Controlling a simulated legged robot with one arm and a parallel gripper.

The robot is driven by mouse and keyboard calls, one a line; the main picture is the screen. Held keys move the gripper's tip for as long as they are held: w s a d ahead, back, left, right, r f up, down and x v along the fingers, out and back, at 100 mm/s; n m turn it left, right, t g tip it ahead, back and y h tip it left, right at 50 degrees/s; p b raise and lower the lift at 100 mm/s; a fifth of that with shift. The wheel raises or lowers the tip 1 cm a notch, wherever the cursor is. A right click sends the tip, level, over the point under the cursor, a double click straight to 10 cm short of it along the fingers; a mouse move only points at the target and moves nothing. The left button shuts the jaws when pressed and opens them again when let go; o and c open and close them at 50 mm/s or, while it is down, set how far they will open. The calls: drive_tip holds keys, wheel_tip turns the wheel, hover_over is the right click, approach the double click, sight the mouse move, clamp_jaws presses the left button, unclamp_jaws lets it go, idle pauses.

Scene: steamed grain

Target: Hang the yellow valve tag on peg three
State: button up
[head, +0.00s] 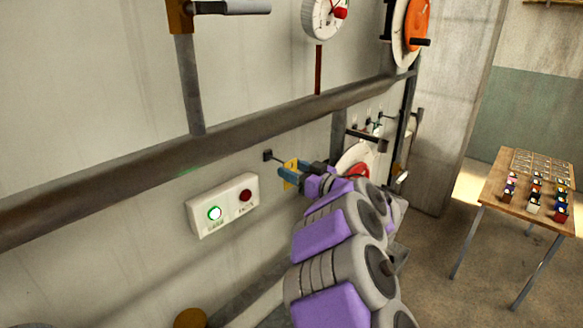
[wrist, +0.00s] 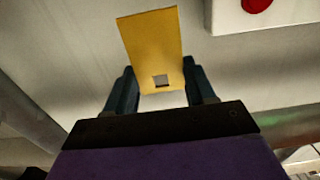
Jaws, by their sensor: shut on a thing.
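The yellow valve tag (head: 291,168) is a flat plate held up near the wall, between the fingertips of my gripper (head: 286,176). In the wrist view the tag (wrist: 152,40) stands out past the fingers of my gripper (wrist: 160,75), with a small square hole at its near end. My gripper is shut on it. A short dark peg (head: 269,155) sticks out of the wall just left of the tag, with a small gap showing between them. I cannot read a number on this peg.
A thick pipe (head: 240,120) runs along the wall above the tag. A white button box (head: 223,204) with a lit green and a red button is at lower left. A gauge (head: 323,16) hangs above. A wooden table (head: 497,176) with small coloured items stands at right.

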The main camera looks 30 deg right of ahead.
drive_tip(key=p+v, duration=0.2)
drive_tip(key=v, duration=0.3)
idle(0.3)
drive_tip(key=shift+w+f, duration=0.1)
